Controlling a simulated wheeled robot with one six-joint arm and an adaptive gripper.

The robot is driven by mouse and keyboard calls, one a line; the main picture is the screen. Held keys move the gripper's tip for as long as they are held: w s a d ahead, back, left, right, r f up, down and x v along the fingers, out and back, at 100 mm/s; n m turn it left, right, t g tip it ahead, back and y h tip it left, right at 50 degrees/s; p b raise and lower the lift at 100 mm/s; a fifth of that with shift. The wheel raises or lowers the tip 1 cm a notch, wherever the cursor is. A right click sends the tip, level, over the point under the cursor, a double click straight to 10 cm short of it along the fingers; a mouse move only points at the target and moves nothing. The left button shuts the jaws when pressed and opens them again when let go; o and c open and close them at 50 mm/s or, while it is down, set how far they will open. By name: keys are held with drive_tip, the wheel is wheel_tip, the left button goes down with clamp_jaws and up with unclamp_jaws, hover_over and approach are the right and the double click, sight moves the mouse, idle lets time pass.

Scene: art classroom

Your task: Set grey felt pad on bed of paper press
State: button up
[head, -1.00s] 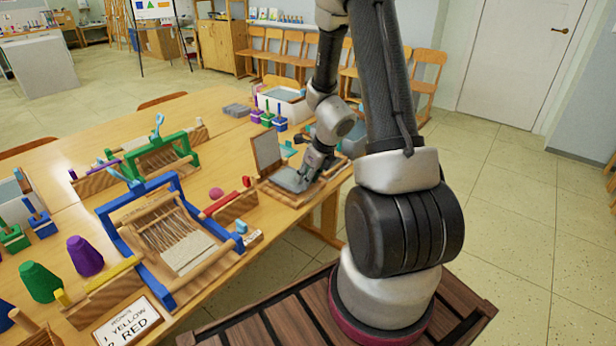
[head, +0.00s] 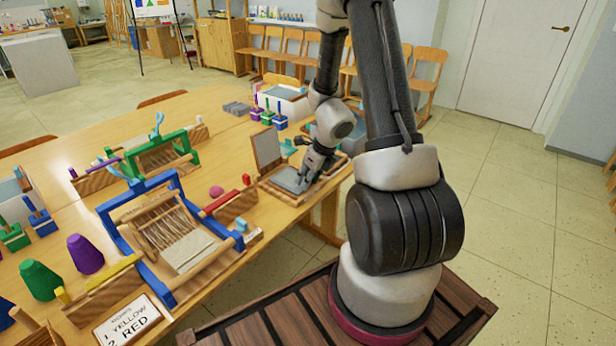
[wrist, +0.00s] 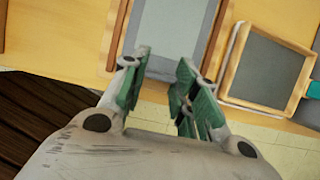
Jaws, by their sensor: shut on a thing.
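The paper press (head: 282,193) is a wooden tray near the table's right end, with a grey-faced board (head: 267,148) standing upright at its back left. The grey felt pad (head: 288,180) appears flat and level over the press bed, inside the wooden rim. My gripper (head: 306,181) points down at the pad's right side and is shut on its near end. In the wrist view, the green-padded fingers (wrist: 161,88) stand on either side of the grey pad (wrist: 160,62). I cannot tell whether the pad touches the bed.
A wooden framed screen (wrist: 270,68) lies just right of the press in the wrist view. A blue loom (head: 165,235), a red-topped wooden rack (head: 232,207) and a pink ball (head: 216,192) are to the left. Grey blocks (head: 237,108) lie behind.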

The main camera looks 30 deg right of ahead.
idle(0.4)
drive_tip(key=o, duration=0.9)
drive_tip(key=shift+o, duration=0.2)
drive_tip(key=v, duration=1.2)
drive_tip(key=shift+w, duration=0.1)
